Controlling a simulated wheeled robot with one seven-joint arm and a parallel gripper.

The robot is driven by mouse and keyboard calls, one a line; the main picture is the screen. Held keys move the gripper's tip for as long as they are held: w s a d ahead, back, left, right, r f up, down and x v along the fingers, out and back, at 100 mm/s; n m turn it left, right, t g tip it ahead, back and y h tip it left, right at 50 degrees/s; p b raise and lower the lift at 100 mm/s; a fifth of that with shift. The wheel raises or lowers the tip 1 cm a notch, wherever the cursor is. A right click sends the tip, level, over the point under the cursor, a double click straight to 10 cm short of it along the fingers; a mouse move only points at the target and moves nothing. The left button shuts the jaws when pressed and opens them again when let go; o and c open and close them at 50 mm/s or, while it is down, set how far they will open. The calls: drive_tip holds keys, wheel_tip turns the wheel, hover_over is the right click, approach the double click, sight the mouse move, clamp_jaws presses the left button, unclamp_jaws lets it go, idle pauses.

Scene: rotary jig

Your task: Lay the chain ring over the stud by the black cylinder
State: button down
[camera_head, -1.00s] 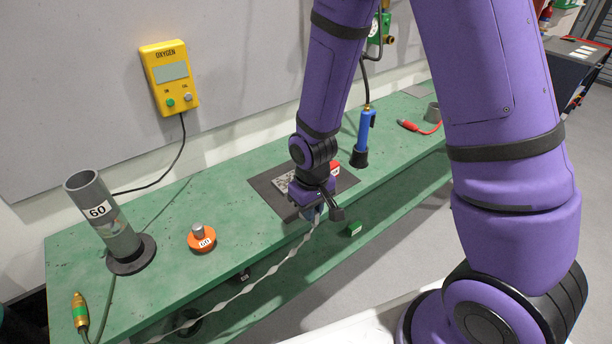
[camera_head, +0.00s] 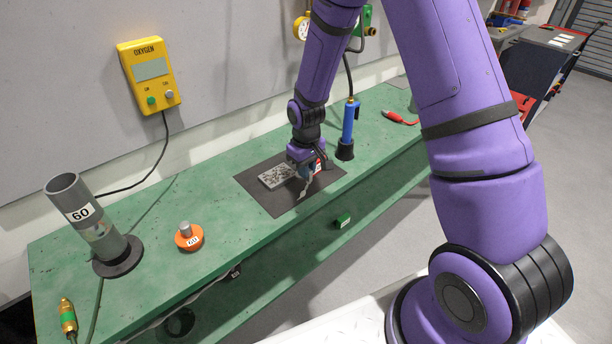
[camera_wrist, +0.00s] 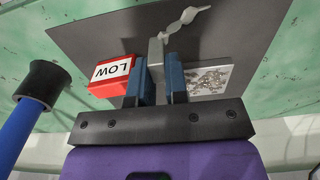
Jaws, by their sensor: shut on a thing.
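My gripper (camera_head: 306,168) is low over a dark mat at the middle of the bench. In the wrist view its blue fingers (camera_wrist: 160,72) are shut on a grey end piece of the chain (camera_wrist: 183,24). The twisted chain runs away from the fingers over the mat; a short length also shows below the gripper in the head view (camera_head: 303,188). The ring itself cannot be made out. A grey stud stands on an orange round base (camera_head: 189,238), left of my gripper. A black cylindrical foot (camera_wrist: 42,82) under a blue handle is beside the mat.
A red block marked LOW (camera_wrist: 112,75) and a speckled plate (camera_wrist: 208,80) flank the fingers closely on the dark mat (camera_head: 258,192). A grey tube marked 60 (camera_head: 82,215) stands at the left. The green bench (camera_head: 150,225) is clear between the stud and mat.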

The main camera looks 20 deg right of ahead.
drive_tip(key=shift+f, duration=1.35)
drive_tip(key=shift+f, duration=0.1)
drive_tip(key=c, duration=1.1)
unclamp_jaws()
wheel_tip(320, 180, up, 12)
drive_tip(key=shift+r, duration=0.15)
